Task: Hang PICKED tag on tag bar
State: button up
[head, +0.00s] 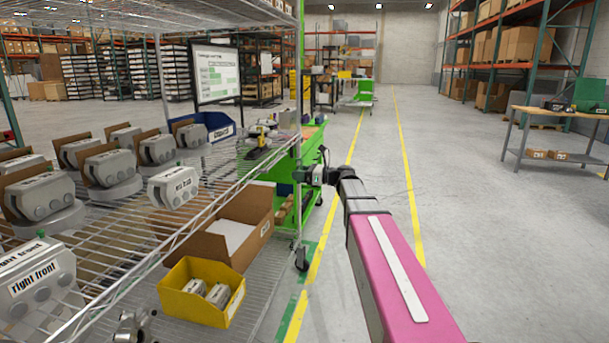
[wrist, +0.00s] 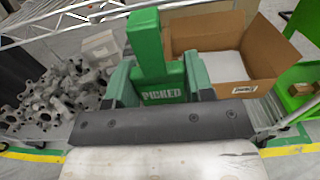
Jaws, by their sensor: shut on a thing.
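The green PICKED tag (wrist: 162,93) shows in the wrist view with white lettering and a tall green upright part above it. My gripper (wrist: 160,80) is shut on it, with a green finger on each side. In the head view my gripper (head: 308,175) is small and far out at the end of my arm, by the right front post of the wire rack. The tag cannot be made out clearly there. I cannot tell for sure which part is the tag bar; a wire rack rail (wrist: 62,20) crosses the upper left of the wrist view, behind the tag.
The wire rack (head: 130,205) holds several grey housings. A yellow bin (head: 201,291) and an open cardboard box (head: 228,228) sit on its lower shelf. A green cart (head: 311,180) stands behind it. Grey metal parts (wrist: 50,95) lie left in the wrist view. The aisle right is clear.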

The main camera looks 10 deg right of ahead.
jog(key=f+x, duration=0.1)
jog(key=x, duration=0.8)
jog(key=shift+w+a, duration=0.15)
jog(key=shift+a, duration=0.2)
dwell(0.5)
jog(key=shift+f, duration=0.15)
jog(key=o, duration=0.9)
